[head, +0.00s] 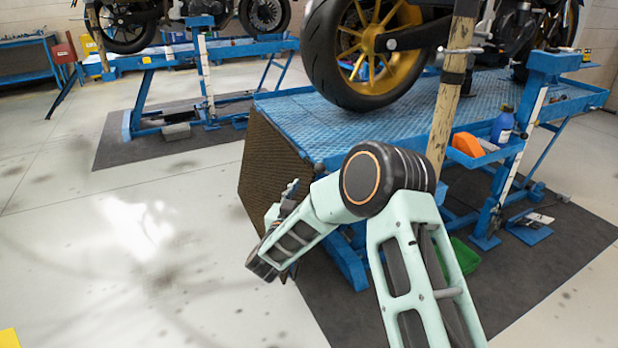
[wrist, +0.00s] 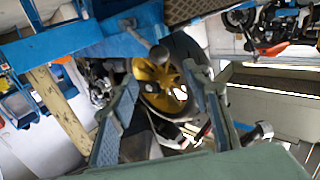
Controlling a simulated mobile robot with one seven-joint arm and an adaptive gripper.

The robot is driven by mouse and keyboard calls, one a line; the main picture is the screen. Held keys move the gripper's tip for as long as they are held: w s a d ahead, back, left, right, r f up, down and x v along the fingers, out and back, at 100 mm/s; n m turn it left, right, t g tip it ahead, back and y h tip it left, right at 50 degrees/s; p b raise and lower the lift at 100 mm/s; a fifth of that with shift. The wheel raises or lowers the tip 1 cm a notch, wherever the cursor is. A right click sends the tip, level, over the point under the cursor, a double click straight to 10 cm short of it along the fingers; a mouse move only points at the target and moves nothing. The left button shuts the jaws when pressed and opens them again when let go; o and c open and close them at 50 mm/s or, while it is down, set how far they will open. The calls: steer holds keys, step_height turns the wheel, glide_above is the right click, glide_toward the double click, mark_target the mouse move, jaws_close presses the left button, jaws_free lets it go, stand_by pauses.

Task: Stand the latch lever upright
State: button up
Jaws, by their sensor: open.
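A short lever with a rounded grey knob (wrist: 158,55) sticks out from the blue lift frame in the wrist view; I take it to be the latch lever. It looks tilted, but its angle to the vertical is hard to judge there. A small grey knob (head: 318,166) at the near corner of the lift table in the head view may be the same part. My gripper (wrist: 163,78) is open, its two fingers spread on either side below the knob in the picture, with nothing between them. In the head view my gripper (head: 288,190) is beside the table's near end, partly hidden by my arm.
The blue lift table (head: 285,112) carries a motorcycle with a black tyre and gold wheel (head: 325,55). A worn wooden post (head: 447,108) stands at its side. A side tray (head: 480,152) holds a blue bottle (head: 503,125) and an orange item. Open floor (head: 130,240) lies left.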

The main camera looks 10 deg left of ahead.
mark_target(318, 171)
steer(key=w, duration=0.3)
steer(key=w+d+b, duration=0.1)
steer(key=w, duration=0.3)
steer(key=w+d+b, duration=0.1)
steer(key=w, duration=0.2)
steer(key=shift+w, duration=0.3)
steer(key=shift+c, duration=0.4)
jaws_close()
